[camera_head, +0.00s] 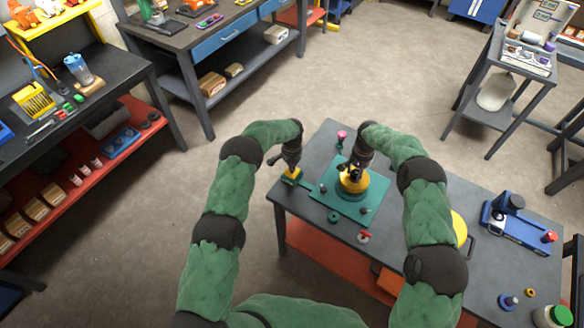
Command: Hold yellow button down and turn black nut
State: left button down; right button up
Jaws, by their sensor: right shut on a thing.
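A yellow button (290,173) sits at the left edge of the grey table, on a small green mount. My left gripper (290,166) is right above it, pointing down, and seems to touch it; its fingers are too small to tell open from shut. A yellow round motor (352,186) stands on a teal plate (330,198). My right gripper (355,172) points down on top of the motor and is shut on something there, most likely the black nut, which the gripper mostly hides.
Small red and green knobs stand around the plate, such as a red one (364,237) in front and a pink one (342,134) behind. A blue device (518,222) and a green-lidded jar (552,316) occupy the table's right part. Other benches stand apart.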

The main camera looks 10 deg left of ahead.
pick_arm(q)
jog(key=shift+f, duration=0.1)
pick_arm(e)
jog(key=m, duration=0.5)
jog(key=shift+m, duration=0.4)
jog(key=m, duration=0.4)
jog(key=shift+r, duration=0.1)
jog(key=o, duration=0.7)
jog(key=shift+c, duration=0.2)
pick_arm(q)
jog(key=shift+s, duration=0.1)
pick_arm(e)
jog(key=o, duration=0.5)
